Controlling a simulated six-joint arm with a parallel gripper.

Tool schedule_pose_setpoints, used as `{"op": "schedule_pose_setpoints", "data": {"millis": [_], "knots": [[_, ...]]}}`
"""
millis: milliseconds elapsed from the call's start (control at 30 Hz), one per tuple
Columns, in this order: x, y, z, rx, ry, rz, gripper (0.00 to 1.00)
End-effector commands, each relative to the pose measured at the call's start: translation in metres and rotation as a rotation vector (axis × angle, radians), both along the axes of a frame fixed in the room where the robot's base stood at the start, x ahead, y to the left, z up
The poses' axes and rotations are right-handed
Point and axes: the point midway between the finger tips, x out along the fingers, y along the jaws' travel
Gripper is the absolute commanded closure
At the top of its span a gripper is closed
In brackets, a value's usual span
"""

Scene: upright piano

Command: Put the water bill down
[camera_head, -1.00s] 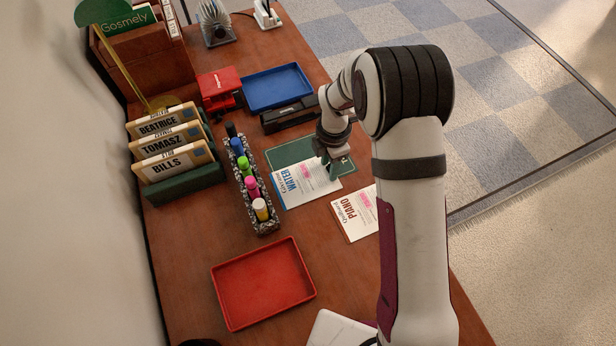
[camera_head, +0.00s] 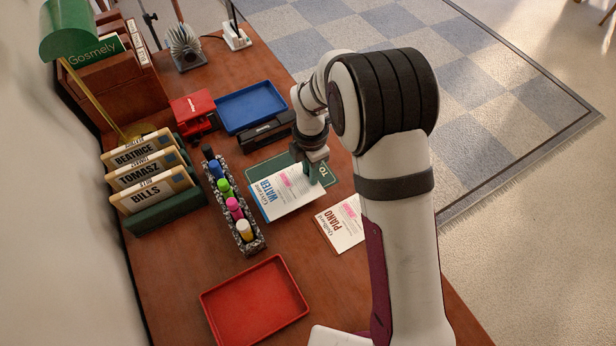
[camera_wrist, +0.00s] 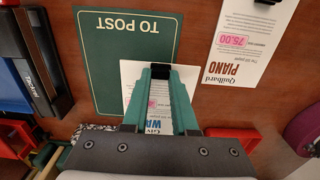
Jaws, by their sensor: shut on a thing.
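The water bill (camera_head: 287,197) is a white sheet with blue WATER lettering and a pink mark. My gripper (camera_head: 311,176) is shut on its far end; in the wrist view the fingers (camera_wrist: 159,84) close at a small black clip there. The bill overlaps the near part of the green TO POST mat (camera_head: 262,176), which also shows in the wrist view (camera_wrist: 105,50). I cannot tell whether the bill touches the mat or hangs just above it. The fingers hide part of the bill.
The piano bill (camera_head: 344,226) lies right of the water bill. A highlighter holder (camera_head: 254,243) stands left. A black stapler-like object (camera_head: 266,132) and blue tray (camera_head: 251,106) lie beyond the mat. A red tray (camera_head: 256,305) is nearer. A bill sorter (camera_head: 165,213) stands at left.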

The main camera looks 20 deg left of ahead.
Motion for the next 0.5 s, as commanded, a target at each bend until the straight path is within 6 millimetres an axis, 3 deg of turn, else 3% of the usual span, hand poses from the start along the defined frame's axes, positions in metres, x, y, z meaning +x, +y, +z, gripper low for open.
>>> {"op": "schedule_pose_setpoints", "data": {"millis": [400,500], "knots": [[-0.002,-0.092,0.059,0.001,-0.003,-0.005,1.00],[-0.002,-0.107,0.068,0.001,-0.002,-0.004,1.00]]}}
